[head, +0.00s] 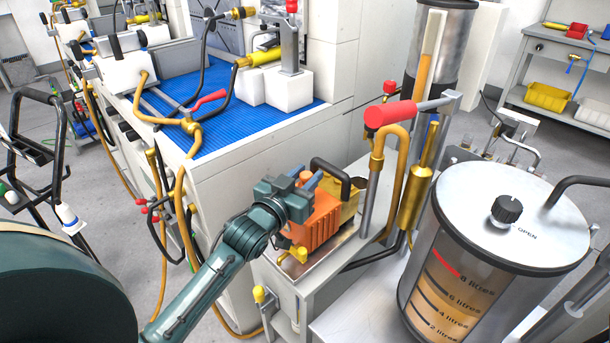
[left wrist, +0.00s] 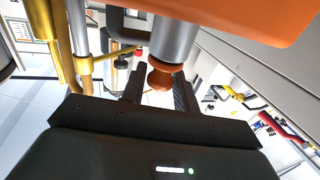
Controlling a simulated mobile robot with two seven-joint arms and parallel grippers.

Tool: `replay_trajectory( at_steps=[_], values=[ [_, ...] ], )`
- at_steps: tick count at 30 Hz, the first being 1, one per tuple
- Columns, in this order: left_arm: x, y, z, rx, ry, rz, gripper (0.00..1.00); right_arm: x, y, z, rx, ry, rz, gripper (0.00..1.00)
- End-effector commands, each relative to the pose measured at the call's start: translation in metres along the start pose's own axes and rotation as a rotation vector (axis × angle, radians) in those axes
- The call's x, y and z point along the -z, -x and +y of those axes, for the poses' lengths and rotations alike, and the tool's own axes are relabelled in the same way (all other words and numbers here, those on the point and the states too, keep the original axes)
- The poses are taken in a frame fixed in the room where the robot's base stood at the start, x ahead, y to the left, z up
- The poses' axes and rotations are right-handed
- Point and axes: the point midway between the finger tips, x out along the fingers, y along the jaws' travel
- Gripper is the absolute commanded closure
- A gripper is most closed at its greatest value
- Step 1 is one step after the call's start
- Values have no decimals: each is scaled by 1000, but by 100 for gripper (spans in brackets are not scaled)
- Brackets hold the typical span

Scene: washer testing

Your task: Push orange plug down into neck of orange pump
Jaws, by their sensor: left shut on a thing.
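The orange pump (head: 318,222) sits on a small metal stand, with a black handle and a yellow part beside it. In the left wrist view its orange body (left wrist: 235,14) fills the top. My left gripper (head: 308,181) is over the top of the pump, shut on the orange plug (head: 305,176). In the left wrist view the plug (left wrist: 160,76) shows between the two dark fingers, at the end of a grey metal cylinder (left wrist: 174,40). I cannot tell how deep the plug sits in the neck. My right gripper is not in view.
A clear tank with litre marks (head: 500,235) stands close on the right. A bent brass pipe with a red-handled valve (head: 390,114) rises just right of the pump. A white bench with a blue mat (head: 185,82) is behind on the left.

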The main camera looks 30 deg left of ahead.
Motion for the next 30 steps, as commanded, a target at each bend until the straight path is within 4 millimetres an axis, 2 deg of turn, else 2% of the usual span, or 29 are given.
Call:
replay_trajectory(
  at_steps=[5, 6, 15, 23, 26, 30],
  values=[
    [0, 0, 0, 0, 0, 0, 92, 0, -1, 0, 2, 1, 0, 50],
    [0, 0, 0, 0, 0, 0, 68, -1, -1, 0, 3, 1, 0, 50],
    [0, 0, 0, 0, 0, 0, 45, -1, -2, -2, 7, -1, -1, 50],
    [0, 2, 0, 0, 0, 0, 45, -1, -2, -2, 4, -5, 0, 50],
    [-1, 10, 0, 0, 1, -1, 45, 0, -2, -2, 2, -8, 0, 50],
    [-1, 34, 0, 0, 1, -3, 45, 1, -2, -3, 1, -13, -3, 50]
  ],
)
